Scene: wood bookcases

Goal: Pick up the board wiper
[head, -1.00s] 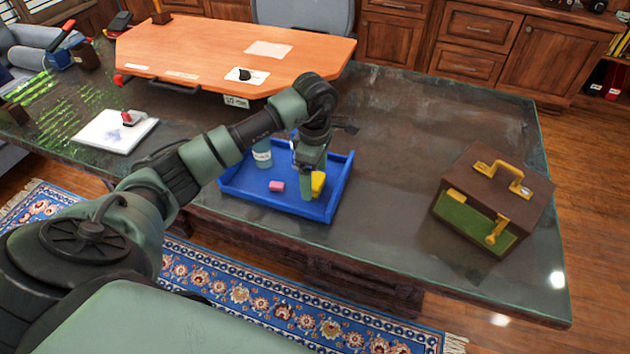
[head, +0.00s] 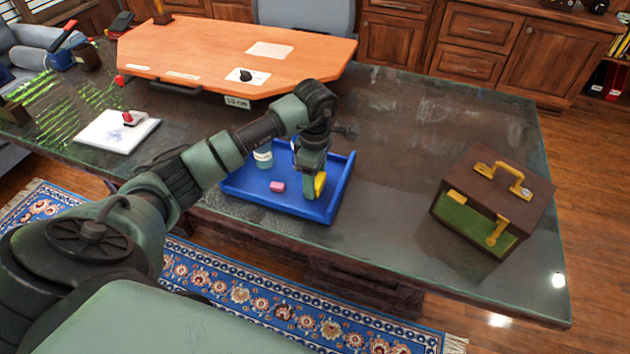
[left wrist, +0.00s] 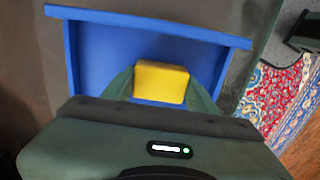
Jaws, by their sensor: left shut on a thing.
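A yellow block, which looks like the board wiper (head: 321,183), is at the right side of a blue tray (head: 336,196) on the dark desk. My left gripper (head: 314,189) is over the tray, shut on this block. In the left wrist view, the yellow block (left wrist: 160,80) sits between the two green fingers, with the tray (left wrist: 85,60) around it. I cannot tell whether the block is touching the tray floor. My right gripper is not in view.
A pink block (head: 277,186) and a small labelled jar (head: 263,157) are also in the tray. A brown case with yellow handle (head: 498,200) stands at right. A white board (head: 105,136) with a red-handled item (head: 132,118) lies at left. Desk between tray and case is clear.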

